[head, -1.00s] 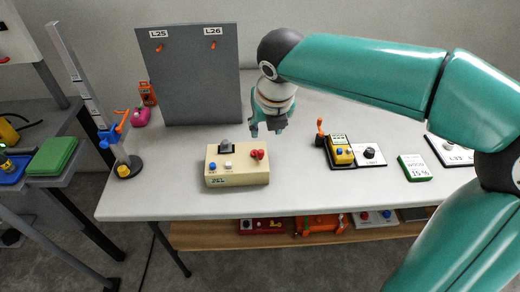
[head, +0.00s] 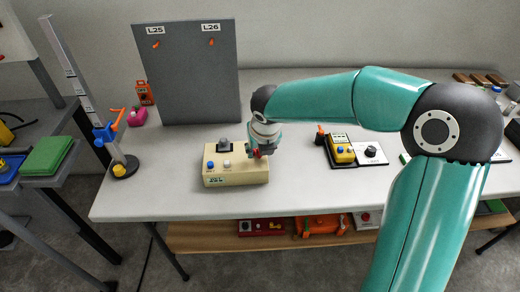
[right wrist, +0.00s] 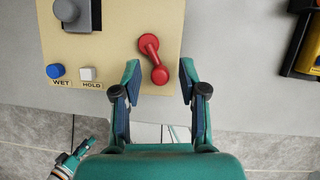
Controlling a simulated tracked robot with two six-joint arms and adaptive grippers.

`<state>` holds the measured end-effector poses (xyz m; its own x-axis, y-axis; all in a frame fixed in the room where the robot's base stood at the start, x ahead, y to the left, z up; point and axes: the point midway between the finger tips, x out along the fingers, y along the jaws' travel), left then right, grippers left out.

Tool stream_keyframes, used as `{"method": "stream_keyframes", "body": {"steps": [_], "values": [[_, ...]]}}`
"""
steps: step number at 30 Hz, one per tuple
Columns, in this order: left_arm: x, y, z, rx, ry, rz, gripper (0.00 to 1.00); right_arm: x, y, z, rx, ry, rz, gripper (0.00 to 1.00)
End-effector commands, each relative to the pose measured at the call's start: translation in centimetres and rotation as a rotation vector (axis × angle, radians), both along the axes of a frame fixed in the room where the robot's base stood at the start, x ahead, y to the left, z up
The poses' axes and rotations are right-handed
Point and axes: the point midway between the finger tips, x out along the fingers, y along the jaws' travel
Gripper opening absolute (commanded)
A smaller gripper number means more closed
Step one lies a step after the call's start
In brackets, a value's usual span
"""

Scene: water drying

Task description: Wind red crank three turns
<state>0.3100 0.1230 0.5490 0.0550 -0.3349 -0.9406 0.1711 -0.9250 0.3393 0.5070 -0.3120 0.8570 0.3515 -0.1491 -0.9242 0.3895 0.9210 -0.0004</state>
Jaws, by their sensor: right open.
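The red crank (right wrist: 153,58) sits on the right side of a beige box (head: 236,181); the box also shows in the right wrist view (right wrist: 118,42). In the head view the crank is largely covered by my right gripper (head: 259,154). In the right wrist view my right gripper (right wrist: 158,88) is open. The crank's near knob lies between and just ahead of its fingertips, with gaps on both sides. The box also carries a blue button (right wrist: 55,71) marked WET, a white button (right wrist: 87,73) marked HOLD and a dark knob (right wrist: 66,10). My left gripper is not seen in the head view.
A grey panel (head: 188,80) labelled L25 and L26 stands behind the box. A yellow device (head: 340,150) with an orange lever is to the right. The white table (head: 150,195) is clear around the box.

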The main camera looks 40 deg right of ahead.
Motion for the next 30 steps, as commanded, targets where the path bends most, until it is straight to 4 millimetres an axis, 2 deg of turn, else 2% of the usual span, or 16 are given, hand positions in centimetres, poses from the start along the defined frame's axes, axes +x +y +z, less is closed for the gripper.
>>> {"method": "stream_keyframes", "body": {"steps": [5,13,23,30], "values": [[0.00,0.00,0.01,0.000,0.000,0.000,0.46,-0.01,0.00,0.02,0.000,0.000,0.000,0.42],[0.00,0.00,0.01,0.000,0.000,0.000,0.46,-0.01,0.01,0.05,0.000,0.000,0.000,0.00],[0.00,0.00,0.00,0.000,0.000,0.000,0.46,0.02,0.10,0.06,0.001,0.000,-0.013,0.00],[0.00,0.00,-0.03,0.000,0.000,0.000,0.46,0.09,0.47,0.09,0.000,-0.001,-0.092,0.00]]}}
